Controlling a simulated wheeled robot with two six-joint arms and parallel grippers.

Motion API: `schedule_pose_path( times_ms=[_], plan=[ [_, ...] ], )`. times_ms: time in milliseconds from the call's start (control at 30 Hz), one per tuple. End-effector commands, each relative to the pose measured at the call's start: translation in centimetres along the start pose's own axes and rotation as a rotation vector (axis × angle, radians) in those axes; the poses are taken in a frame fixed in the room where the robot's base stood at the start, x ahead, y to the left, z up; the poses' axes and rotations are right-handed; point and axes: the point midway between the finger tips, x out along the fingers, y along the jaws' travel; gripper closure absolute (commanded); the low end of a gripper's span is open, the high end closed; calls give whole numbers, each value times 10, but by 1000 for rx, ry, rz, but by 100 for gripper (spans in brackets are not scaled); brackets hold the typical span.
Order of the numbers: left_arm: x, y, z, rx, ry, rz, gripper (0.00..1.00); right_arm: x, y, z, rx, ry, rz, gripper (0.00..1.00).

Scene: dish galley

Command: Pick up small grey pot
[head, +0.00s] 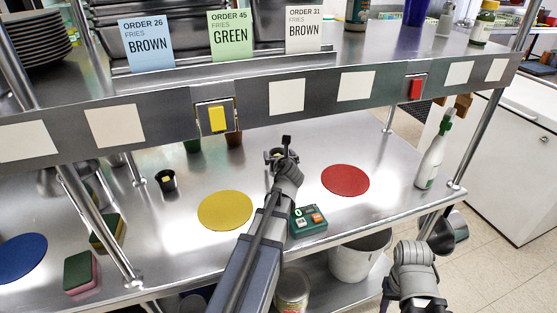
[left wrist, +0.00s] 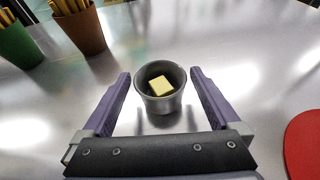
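The small grey pot (left wrist: 160,100) stands upright on the steel counter with a yellow block (left wrist: 160,86) inside it. In the left wrist view it is between the two fingertips of my left gripper (left wrist: 160,76). The fingers are open, one on each side, with a narrow gap to the pot on both sides. In the head view the pot (head: 273,154) is partly hidden by my left gripper. A similar dark pot (head: 166,183) stands further left on the counter. My right gripper (head: 412,290) is low at the right, off the counter; its fingers cannot be made out.
Yellow (head: 225,210), red (head: 345,180) and blue (head: 22,257) discs lie on the counter. A green device (head: 308,222) sits by my left arm. Brown (left wrist: 76,28) and green (left wrist: 17,45) cups stand behind the pot. A shelf edge (head: 325,90) runs above. A spray bottle (head: 432,155) stands right.

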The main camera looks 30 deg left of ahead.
Motion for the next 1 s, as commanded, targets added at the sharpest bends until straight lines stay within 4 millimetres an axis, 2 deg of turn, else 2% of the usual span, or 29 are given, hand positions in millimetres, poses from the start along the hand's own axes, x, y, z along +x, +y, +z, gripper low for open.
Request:
schedule_pose_path(
  times_ms=[67,633,1000],
  plan=[
    [0,0,0,0,0,0,15,0,0,0,0,0,0,50],
    [0,0,0,0,0,0,79,0,0,0,0,0,0,50],
    [-2,0,4,0,0,0,80,-4,0,0,0,0,0,50]
  ],
)
